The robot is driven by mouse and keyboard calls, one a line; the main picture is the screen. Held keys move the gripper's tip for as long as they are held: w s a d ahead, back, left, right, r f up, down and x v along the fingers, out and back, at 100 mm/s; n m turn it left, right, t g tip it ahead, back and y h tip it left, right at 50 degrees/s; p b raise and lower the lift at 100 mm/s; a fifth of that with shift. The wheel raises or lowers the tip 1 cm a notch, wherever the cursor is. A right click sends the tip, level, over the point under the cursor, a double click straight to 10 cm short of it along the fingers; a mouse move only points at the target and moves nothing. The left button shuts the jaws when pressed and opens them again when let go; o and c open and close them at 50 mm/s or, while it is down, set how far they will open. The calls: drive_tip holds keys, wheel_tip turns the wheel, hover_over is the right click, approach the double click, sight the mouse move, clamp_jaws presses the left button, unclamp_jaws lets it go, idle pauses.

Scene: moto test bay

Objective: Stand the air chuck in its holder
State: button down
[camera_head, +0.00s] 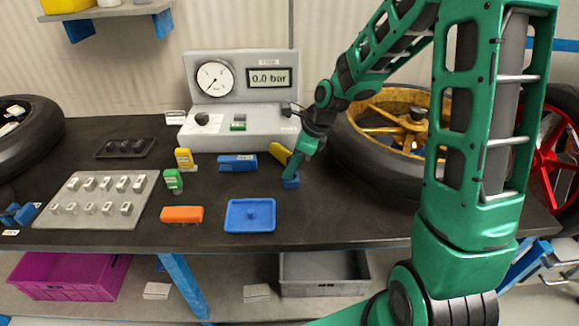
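The gauge console (238,128) stands behind. A blue device (238,163), yellow (184,158) and green (173,181) items, an orange block (182,214) and a blue tray (250,200) lie left. The bench front right of the tray is clear.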

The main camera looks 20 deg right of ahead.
drive_tip(key=c, duration=1.4)
unclamp_jaws()
drive_tip(key=shift+f, duration=0.15)
drive_tip(key=shift+o, duration=0.6)
drive_tip(key=shift+s+a, duration=0.1)
drive_tip(key=shift+s, duration=0.15)
drive_tip(key=shift+c, duration=1.3)
